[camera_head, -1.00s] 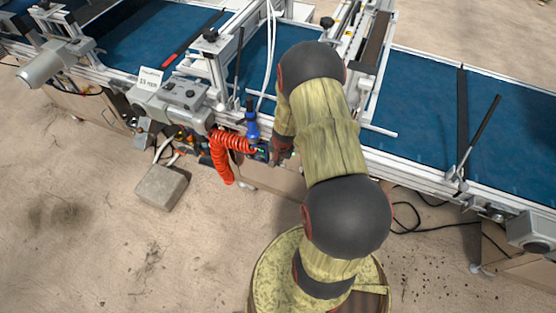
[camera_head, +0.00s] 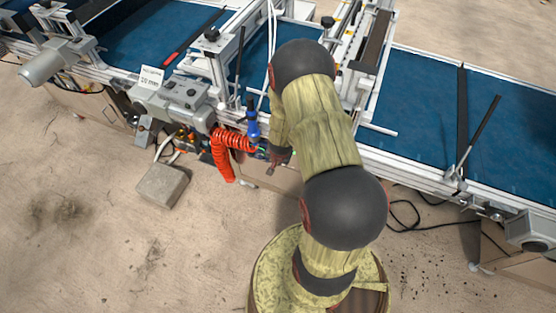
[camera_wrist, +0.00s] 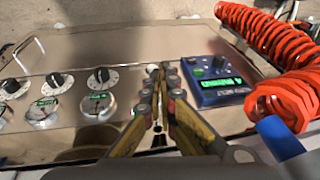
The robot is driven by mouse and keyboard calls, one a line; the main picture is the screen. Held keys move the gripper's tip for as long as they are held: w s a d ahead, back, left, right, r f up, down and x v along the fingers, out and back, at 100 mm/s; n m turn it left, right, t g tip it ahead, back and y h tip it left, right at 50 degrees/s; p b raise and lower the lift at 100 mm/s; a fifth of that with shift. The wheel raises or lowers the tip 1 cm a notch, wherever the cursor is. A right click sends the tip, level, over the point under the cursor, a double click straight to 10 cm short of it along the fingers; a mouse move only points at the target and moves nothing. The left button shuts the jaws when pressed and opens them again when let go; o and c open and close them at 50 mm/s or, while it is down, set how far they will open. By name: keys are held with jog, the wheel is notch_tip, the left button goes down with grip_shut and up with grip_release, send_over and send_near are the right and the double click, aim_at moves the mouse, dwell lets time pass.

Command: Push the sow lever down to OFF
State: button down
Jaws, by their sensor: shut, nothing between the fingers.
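In the wrist view my gripper (camera_wrist: 160,80) is shut and empty, its fingertips over the metal control panel (camera_wrist: 90,60). A small pale knob-like piece (camera_wrist: 152,68) shows beside the fingertips; I cannot tell whether it is the sow lever or whether they touch. The rest of any lever there is hidden behind the fingers. In the head view my gripper (camera_head: 271,168) shows as a small tip at the front of the seeder, left of my arm, and no lever can be made out there.
A blue box (camera_wrist: 217,75) with a lit green display sits right of the fingers. A red coiled hose (camera_wrist: 280,60) is at far right. Black dials (camera_wrist: 60,80) and round gauges (camera_wrist: 98,104) lie left. A grey block (camera_head: 163,186) rests on the ground.

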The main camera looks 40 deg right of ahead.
jog(key=f+h, duration=0.1)
jog(key=t+h, duration=0.1)
jog(key=a+f+h, duration=0.1)
jog(key=shift+s+a+f+t+h, duration=0.1)
jog(key=shift+s+f+t+h, duration=0.2)
jog(key=shift+f+h, duration=0.1)
jog(key=shift+w+r, duration=0.1)
jog(key=shift+r, duration=0.05)
jog(key=shift+r+p, duration=0.45)
jog(key=shift+r, duration=0.25)
